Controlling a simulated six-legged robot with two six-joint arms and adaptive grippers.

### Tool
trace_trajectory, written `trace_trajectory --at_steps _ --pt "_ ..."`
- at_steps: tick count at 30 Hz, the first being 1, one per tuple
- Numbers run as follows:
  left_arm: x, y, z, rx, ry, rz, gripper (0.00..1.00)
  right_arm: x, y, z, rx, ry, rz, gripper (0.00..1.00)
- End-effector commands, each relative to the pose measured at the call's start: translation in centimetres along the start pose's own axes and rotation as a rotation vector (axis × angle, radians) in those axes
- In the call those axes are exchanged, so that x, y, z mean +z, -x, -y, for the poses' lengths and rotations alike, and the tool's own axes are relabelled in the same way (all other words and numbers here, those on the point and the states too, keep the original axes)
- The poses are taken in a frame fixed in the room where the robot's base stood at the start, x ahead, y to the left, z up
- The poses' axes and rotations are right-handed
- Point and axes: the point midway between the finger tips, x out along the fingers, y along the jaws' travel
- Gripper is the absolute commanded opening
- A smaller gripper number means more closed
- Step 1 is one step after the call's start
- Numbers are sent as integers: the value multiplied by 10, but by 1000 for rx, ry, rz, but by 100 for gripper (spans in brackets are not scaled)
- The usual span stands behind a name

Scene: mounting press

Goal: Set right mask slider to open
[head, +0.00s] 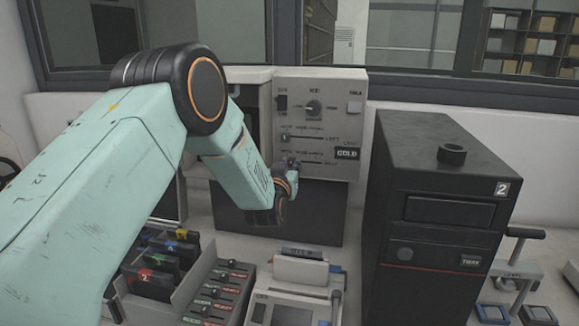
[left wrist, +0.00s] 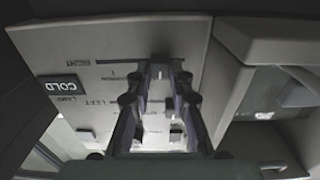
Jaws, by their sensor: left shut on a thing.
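The grey control panel (head: 345,112) stands at the back centre, with the left mask slider (head: 285,137) above the right mask slider's slot (head: 312,162). My left gripper (head: 292,164) is at the left part of that lower slot and covers the right slider's knob in the head view. In the left wrist view, which looks upside down, the left gripper (left wrist: 160,76) has its fingertips closed around the small knob at the slot marked RIGHT (left wrist: 120,62). The small end labels are too blurred to read. My right gripper is out of view.
A tall black unit marked 2 (head: 433,190) stands to the right. Below are a switch tray (head: 220,290) and a small white device (head: 300,282).

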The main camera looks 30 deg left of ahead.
Motion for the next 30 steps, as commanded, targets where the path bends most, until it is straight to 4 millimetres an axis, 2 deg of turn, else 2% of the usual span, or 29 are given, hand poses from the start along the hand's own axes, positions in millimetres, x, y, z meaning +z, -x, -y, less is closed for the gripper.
trace_trajectory --at_steps 3,17,25,30 --pt "1 0 0 0 0 3 0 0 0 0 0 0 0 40" --pt "2 0 0 0 0 4 0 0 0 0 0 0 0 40" --pt "2 0 22 -3 2 5 0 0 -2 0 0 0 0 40" --pt "2 0 25 -2 1 5 0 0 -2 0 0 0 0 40"
